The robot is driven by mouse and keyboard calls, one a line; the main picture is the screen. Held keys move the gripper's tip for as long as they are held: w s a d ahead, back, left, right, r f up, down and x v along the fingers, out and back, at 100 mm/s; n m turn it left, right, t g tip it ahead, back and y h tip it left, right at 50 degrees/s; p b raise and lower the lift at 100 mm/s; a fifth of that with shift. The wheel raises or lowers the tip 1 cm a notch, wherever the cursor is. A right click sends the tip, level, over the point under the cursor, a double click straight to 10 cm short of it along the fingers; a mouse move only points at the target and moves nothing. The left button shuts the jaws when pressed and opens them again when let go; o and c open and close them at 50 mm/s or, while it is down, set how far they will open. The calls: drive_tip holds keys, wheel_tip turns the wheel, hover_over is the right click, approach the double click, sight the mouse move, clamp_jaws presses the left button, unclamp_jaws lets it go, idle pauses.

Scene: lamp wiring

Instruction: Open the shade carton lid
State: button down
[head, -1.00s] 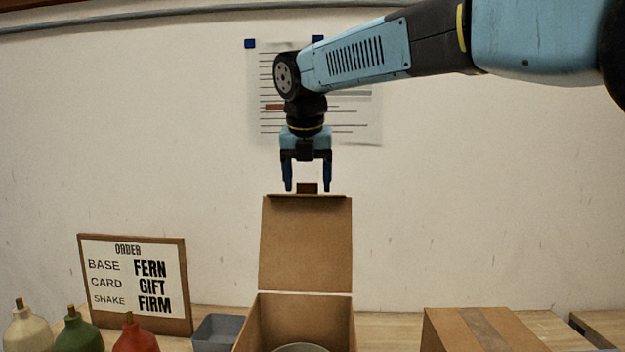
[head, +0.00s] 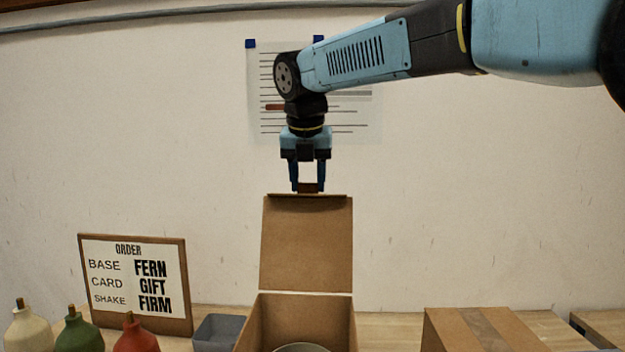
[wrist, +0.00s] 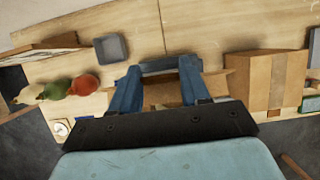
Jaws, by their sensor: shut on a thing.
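The shade carton (head: 300,308) stands open on the table, with a grey round rim (head: 302,348) showing inside. Its lid (head: 306,243) stands upright at the back of the carton. A small brown tab (head: 308,188) sits at the lid's top edge. My gripper (head: 308,187) points down above the lid, shut on the tab, one finger at each side. In the wrist view my gripper's fingers (wrist: 155,85) reach over the carton (wrist: 162,94), which they partly hide.
A closed taped carton (head: 480,330) stands at the right. An order board (head: 137,285) leans at the left, behind cream (head: 28,330), green (head: 78,333) and red (head: 135,336) bottles. A grey bin (head: 218,332) stands left of the open carton.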

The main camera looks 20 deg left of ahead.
sight(307, 195)
drive_tip(key=shift+s+d+r+t, duration=0.15)
drive_tip(key=shift+s+d+t, duration=0.1)
drive_tip(key=shift+s, duration=0.3)
drive_tip(key=shift+s+d+r+t, duration=0.1)
drive_tip(key=shift+s+t, duration=0.2)
drive_tip(key=shift+s, duration=0.25)
drive_tip(key=shift+s+d+r+t, duration=0.15)
drive_tip(key=shift+s+d+t, duration=0.1)
drive_tip(key=shift+s, duration=0.3)
drive_tip(key=c, duration=0.5)
unclamp_jaws()
drive_tip(key=shift+y, duration=0.3)
drive_tip(key=shift+r, duration=0.1)
drive_tip(key=v, duration=1.3)
drive_tip(key=shift+s+r, duration=0.15)
drive_tip(key=shift+r, duration=0.05)
